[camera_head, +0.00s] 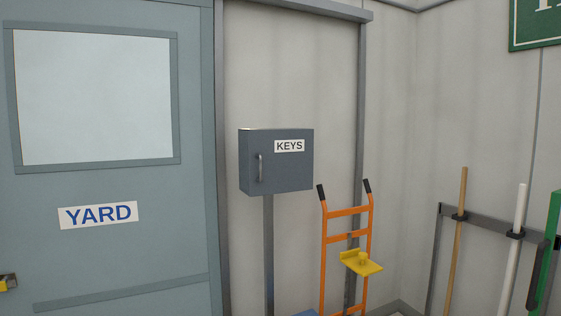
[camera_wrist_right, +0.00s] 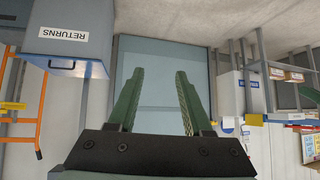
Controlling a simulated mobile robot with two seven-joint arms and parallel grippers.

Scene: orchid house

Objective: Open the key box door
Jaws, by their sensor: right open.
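The grey key box (camera_head: 276,162) with a white KEYS label (camera_head: 289,146) stands on a grey post (camera_head: 268,250), left of centre in the head view. Its door looks shut and flush. A vertical bar handle (camera_head: 260,168) sits near the door's left edge. My right gripper (camera_wrist_right: 160,74) shows in the right wrist view with two green fingers apart and nothing between them. It is not clearly visible in the head view, so its distance from the key box cannot be told. My left gripper is not in view.
A blue-grey YARD door (camera_head: 110,250) is left of the key box. An orange hand truck (camera_head: 347,212) stands close on the right, with a yellow piece (camera_head: 361,263) in front. Poles (camera_head: 456,240) hang farther right. The wrist view shows an inverted RETURNS box (camera_wrist_right: 70,20).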

